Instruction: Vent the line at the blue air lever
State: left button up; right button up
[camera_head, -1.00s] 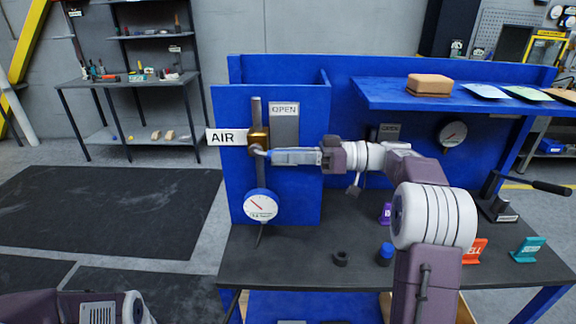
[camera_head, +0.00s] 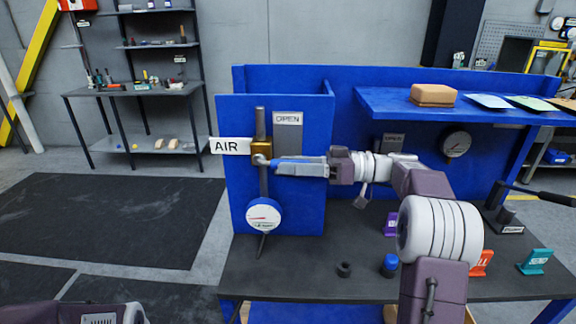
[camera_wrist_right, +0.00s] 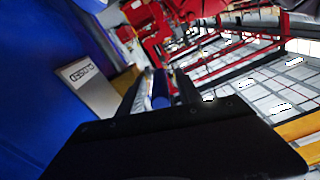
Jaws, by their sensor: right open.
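The blue air lever (camera_head: 298,161) lies about level, reaching right from the brass valve (camera_head: 262,150) on the grey vertical pipe (camera_head: 260,120), beside the white AIR sign (camera_head: 230,146). My right gripper (camera_head: 290,168) is at the lever from the right. In the right wrist view the blue lever end (camera_wrist_right: 160,94) shows between the two dark, open fingers (camera_wrist_right: 160,85); contact cannot be told. An OPEN plate (camera_head: 288,120) is above the lever, and a CLOSED plate (camera_wrist_right: 85,78) shows in the wrist view. The round gauge (camera_head: 263,216) is below. My left gripper is out of view.
A blue panel (camera_head: 240,200) stands behind the valve. The dark bench (camera_head: 300,275) carries a black ring (camera_head: 344,269), a blue-capped item (camera_head: 389,265), and small colored stands. A blue shelf (camera_head: 390,102) holds a tan block (camera_head: 433,95). A black-handled lever (camera_head: 540,195) is far right.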

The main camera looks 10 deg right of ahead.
jog(key=v, duration=0.8)
jog(key=shift+d, duration=0.1)
